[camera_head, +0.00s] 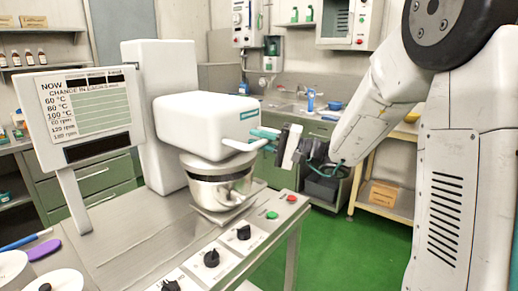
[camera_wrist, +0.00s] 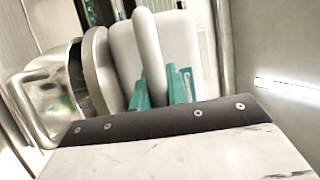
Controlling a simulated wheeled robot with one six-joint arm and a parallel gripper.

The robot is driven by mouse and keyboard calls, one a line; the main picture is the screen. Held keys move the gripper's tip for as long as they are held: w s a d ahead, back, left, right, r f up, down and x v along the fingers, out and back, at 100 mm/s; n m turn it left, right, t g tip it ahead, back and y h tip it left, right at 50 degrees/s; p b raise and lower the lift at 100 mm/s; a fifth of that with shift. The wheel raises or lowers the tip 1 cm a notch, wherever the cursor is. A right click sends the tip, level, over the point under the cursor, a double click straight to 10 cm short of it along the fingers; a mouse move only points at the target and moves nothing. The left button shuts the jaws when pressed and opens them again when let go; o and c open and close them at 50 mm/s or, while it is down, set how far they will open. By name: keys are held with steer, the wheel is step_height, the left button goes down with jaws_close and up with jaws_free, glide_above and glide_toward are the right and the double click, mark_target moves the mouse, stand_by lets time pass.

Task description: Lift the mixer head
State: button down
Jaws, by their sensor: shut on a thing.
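The white mixer head (camera_head: 205,122) juts from the tall white column and sits low over the steel kettle (camera_head: 218,188), about level. A pale rim or lid shows between them. A white bar handle (camera_head: 238,146) sticks out at the head's front right. My gripper (camera_head: 264,139) has its teal fingers closed on this handle. In the wrist view the handle (camera_wrist: 149,50) runs down between the teal fingertips (camera_wrist: 165,88), with the mixer head (camera_wrist: 183,50) behind it. The kettle (camera_wrist: 50,92) lies to the left there. The exact contact on the handle is partly hidden.
A steel table (camera_head: 130,250) carries the mixer, with black knobs (camera_head: 211,258), a green button (camera_head: 272,215) and a red button (camera_head: 292,198) along its front. A sign panel (camera_head: 85,115) stands left. Green floor (camera_head: 335,250) is clear at right.

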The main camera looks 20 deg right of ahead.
step_height(320, 180, up, 14)
stand_by(0.3)
steer(key=shift+f, duration=0.1)
steer(key=c, duration=1.4)
jaws_free()
steer(key=shift+o, duration=0.2)
steer(key=v, duration=0.8)
